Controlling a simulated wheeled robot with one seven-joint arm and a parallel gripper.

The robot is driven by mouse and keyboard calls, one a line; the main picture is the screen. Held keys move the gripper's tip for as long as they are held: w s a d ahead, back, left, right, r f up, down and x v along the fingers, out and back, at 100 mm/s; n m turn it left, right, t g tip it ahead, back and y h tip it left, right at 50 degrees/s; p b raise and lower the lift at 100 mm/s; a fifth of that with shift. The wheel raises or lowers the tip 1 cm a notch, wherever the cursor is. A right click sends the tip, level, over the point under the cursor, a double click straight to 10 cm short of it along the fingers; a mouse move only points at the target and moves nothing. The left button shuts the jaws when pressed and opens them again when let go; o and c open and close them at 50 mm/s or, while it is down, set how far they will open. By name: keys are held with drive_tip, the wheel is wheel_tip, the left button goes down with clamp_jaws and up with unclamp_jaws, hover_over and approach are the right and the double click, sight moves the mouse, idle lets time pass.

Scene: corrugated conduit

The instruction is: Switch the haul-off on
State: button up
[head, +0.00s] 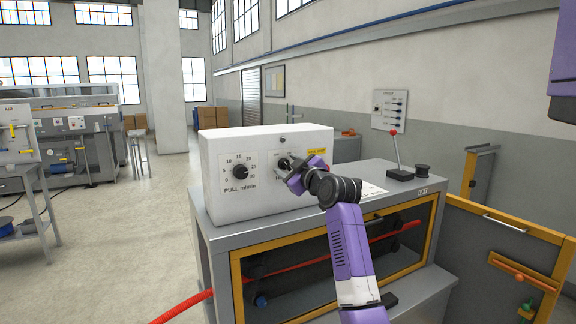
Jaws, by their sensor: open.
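The haul-off is a grey cabinet (216,243) with a yellow-framed front window. A white control box (225,208) stands on its top. The box's left dial (240,171), marked PULL m/min, has a black knob pointing to the right side of its scale. A second black knob (283,163) sits to the right, partly hidden by my gripper. My gripper (289,171) is open, with its fingertips at this right knob. I cannot tell whether they touch it, and the knob's setting and most of its marks are hidden.
Red conduit (181,307) runs into the cabinet from the lower left. A yellow-framed door (500,245) stands open at right.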

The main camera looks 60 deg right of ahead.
clamp_jaws()
idle(0.4)
drive_tip(key=m+p, duration=0.2)
drive_tip(key=m, duration=0.4)
drive_tip(key=shift+r+m, duration=0.1)
drive_tip(key=shift+m, duration=0.2)
drive_tip(key=m+p, duration=0.1)
drive_tip(key=m, duration=0.3)
drive_tip(key=shift+s+d, duration=0.1)
drive_tip(key=shift+d, duration=0.1)
drive_tip(key=shift+m+p, duration=0.6)
drive_tip(key=shift+m, duration=1)
